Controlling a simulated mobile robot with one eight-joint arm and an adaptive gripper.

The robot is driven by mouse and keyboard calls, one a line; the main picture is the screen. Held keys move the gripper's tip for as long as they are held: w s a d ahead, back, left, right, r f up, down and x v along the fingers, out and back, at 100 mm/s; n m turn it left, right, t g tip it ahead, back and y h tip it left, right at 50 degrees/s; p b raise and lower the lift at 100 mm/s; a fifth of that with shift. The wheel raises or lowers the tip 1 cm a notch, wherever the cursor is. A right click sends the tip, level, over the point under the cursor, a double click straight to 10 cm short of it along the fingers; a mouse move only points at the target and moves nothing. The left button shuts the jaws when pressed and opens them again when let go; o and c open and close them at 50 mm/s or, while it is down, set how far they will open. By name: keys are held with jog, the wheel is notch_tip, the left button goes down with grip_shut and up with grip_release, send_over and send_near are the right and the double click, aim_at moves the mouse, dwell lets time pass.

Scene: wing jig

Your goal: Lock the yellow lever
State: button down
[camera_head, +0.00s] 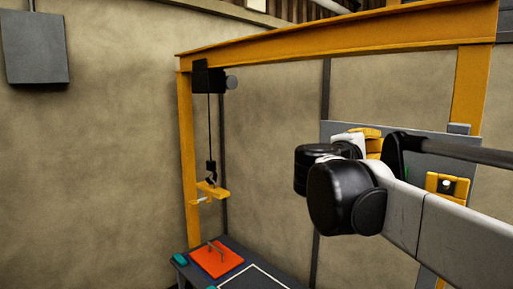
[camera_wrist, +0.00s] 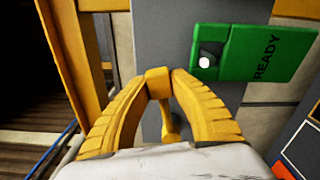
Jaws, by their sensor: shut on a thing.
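The yellow lever (camera_wrist: 168,122) is in the wrist view, in front of a grey upright plate. Its block-like end lies between the tips of my gripper (camera_wrist: 160,83). The curved yellow fingers are closed on it from both sides. Part of the lever is hidden by the fingers and my wrist. In the head view my gripper (camera_head: 370,143) is mostly hidden behind my arm, at the grey panel on the right. The lever cannot be made out there.
A green plate marked READY (camera_wrist: 262,52) with a white dot is right of my gripper. A yellow plate (camera_head: 446,187) sits on the grey panel (camera_head: 340,128). A yellow gantry (camera_head: 340,40) spans above. A hoist with hook (camera_head: 210,170) hangs left over a bench with an orange plate (camera_head: 215,259).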

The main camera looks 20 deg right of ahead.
jog(key=shift+w+a+r+n, duration=0.1)
jog(key=shift+w+r+n, duration=0.15)
jog(key=shift+r+n, duration=0.8)
jog(key=c, duration=1.1)
grip_release()
jog(key=shift+c, duration=0.2)
jog(key=shift+w, duration=0.1)
jog(key=v, duration=1.2)
jog(key=shift+f, duration=0.15)
